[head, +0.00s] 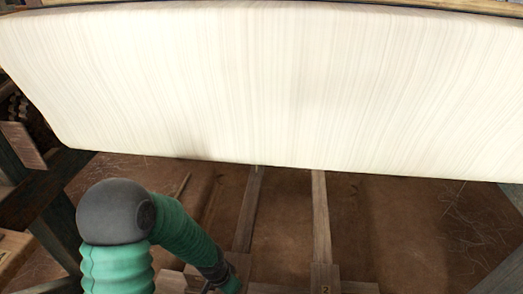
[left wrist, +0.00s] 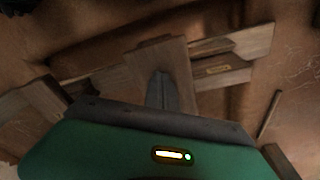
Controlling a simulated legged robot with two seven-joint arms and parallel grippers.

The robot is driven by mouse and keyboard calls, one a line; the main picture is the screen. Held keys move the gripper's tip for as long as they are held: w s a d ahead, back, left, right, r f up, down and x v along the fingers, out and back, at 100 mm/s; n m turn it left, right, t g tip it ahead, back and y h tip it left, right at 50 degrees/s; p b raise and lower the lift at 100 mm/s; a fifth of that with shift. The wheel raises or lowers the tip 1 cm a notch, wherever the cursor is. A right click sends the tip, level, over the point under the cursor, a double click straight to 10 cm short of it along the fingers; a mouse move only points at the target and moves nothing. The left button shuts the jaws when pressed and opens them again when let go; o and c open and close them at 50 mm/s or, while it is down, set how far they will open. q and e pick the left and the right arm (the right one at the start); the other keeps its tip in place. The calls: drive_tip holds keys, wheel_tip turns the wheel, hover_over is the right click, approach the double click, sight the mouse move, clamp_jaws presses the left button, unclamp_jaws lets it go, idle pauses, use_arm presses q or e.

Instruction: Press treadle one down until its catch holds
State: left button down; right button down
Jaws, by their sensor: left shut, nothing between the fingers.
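Treadle one (head: 247,212) is the left of two wooden bars running out from under the white warp; no number shows on it. Treadle two (head: 321,215), marked "2", lies to its right. My left gripper (head: 224,284) is at the near end of treadle one, low in the head view. In the left wrist view the shut, empty fingers (left wrist: 160,88) point at a wooden pad (left wrist: 155,55), seemingly treadle one's; whether they touch it, I cannot tell. I cannot make out the catch or how far the treadle is down. My right gripper is out of view.
The white warp sheet (head: 270,85) spans the upper head view, above the treadles. Dark frame timbers (head: 50,190) stand at the left and others at the right edge. The brown floor (head: 400,225) right of treadle two is mostly clear.

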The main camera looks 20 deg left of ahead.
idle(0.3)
use_arm(q)
wheel_tip(320, 180, down, 15)
drive_tip(key=b, duration=0.9)
drive_tip(key=shift+s, duration=0.1)
wheel_tip(320, 180, up, 17)
drive_tip(key=p, duration=1.7)
drive_tip(key=shift+f, duration=0.35)
